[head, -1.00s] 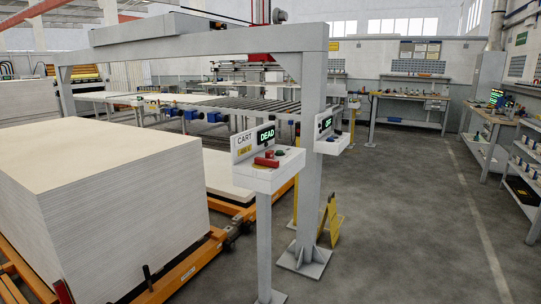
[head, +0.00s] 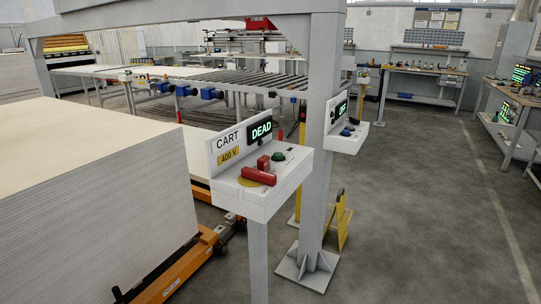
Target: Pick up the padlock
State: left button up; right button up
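A small red block (head: 264,163), which may be the padlock, is on the top of the white CART control box. It sits beside a longer red bar (head: 259,174), which looks like a switch handle over a yellow disc (head: 250,180). At this size I cannot make out a shackle or tell whether the block is attached to the bar. The CART box (head: 262,203) stands on a grey post in the middle of the head view, with its display reading DEAD. Neither of my grippers shows.
A stack of pale boards (head: 95,220) fills the left. A yellow stand (head: 341,220) is by the column. The floor on the right is clear.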

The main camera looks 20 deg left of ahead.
aim_at(263, 163)
jog(key=i+j+z, duration=0.1)
jog(key=j, duration=0.2)
jog(key=i+j+z, duration=0.2)
jog(key=i+j, duration=0.15)
jog(key=j, duration=0.3)
jog(key=j+z, duration=0.15)
jog(key=j, duration=0.8)
jog(key=i, duration=0.05)
